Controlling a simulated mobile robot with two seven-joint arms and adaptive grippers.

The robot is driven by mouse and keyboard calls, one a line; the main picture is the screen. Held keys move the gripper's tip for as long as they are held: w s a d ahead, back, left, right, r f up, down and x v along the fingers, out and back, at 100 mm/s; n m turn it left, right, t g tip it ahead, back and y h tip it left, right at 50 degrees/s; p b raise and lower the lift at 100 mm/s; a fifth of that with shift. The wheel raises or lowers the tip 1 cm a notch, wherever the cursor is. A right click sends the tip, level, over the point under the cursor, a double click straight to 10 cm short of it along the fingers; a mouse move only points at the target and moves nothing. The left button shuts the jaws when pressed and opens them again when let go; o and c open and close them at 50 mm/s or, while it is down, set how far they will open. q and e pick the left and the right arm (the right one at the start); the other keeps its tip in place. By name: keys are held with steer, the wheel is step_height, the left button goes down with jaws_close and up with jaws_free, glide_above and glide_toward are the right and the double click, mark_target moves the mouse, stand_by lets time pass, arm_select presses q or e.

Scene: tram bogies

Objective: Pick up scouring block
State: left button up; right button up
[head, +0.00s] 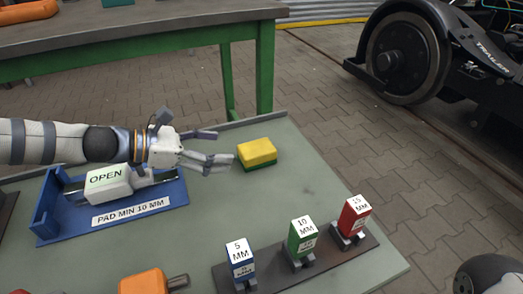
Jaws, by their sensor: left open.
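The scouring block is most likely the yellow block with a green underside (257,153), lying on the grey-green table top toward its far edge. My left gripper (224,148) comes in from the left and is open, its two fingers pointing right toward the block. The fingertips are just left of the block, and nothing is between them. I cannot tell whether the lower finger touches the block or how high it is above the table. My right gripper is not in view.
A blue tray (45,213) labelled "PAD MIN 10 MM" lies under my left arm, holding a pale piece marked "OPEN" (108,184). Blue (239,262), green (301,238) and red (353,216) gauges stand on a dark strip in front. An orange object (143,282) lies near the front edge.

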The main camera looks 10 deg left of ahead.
mark_target(246, 150)
arm_select(q)
steer(key=b+x, duration=0.3)
steer(key=x, duration=0.8)
steer(key=shift+f, duration=0.2)
steer(key=shift+a+r, duration=0.1)
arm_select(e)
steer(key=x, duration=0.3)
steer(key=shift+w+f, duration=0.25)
arm_select(q)
steer(key=c, duration=1.2)
